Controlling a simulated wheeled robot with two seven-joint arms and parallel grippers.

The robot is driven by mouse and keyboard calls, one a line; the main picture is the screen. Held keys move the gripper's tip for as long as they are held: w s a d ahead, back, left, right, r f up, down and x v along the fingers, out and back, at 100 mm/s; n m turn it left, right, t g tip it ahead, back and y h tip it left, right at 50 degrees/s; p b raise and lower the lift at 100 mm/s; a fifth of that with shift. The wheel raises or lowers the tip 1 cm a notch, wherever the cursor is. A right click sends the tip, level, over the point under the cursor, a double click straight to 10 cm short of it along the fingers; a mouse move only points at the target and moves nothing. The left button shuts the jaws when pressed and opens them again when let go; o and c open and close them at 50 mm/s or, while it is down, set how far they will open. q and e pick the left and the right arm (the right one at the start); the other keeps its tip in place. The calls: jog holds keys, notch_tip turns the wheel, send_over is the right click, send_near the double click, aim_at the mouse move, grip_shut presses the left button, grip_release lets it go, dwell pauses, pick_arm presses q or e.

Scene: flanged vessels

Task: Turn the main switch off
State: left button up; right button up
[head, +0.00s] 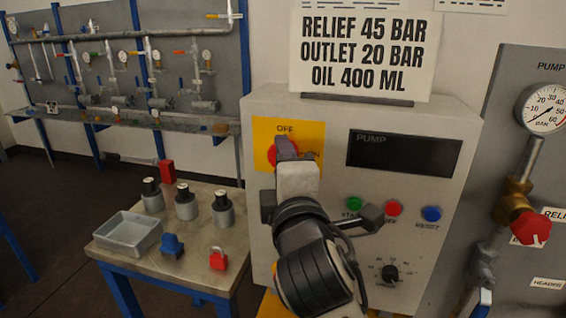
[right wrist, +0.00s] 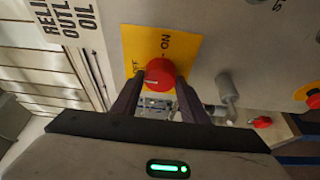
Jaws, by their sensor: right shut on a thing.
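The main switch is a red knob (head: 272,155) on a yellow plate (head: 262,130) at the upper left of the grey pump panel. The plate reads OFF at the top and ON at the right. My right gripper (head: 286,148) is at the switch and covers much of it in the head view. In the right wrist view the red knob (right wrist: 160,72) sits between the two fingers of my right gripper (right wrist: 158,82), which is shut on it. I cannot tell which mark the knob points to. My left gripper is not in view.
Below the dark PUMP display (head: 403,155) are green (head: 354,203), red (head: 393,208) and blue (head: 431,214) buttons and a black dial (head: 389,274). A side table (head: 130,262) at left holds a tray, canisters and a red padlock (head: 218,259). A gauge (head: 545,108) and valve are at right.

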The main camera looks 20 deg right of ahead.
dwell(0.6)
jog(key=o, duration=1.1)
jog(key=shift+c, duration=0.2)
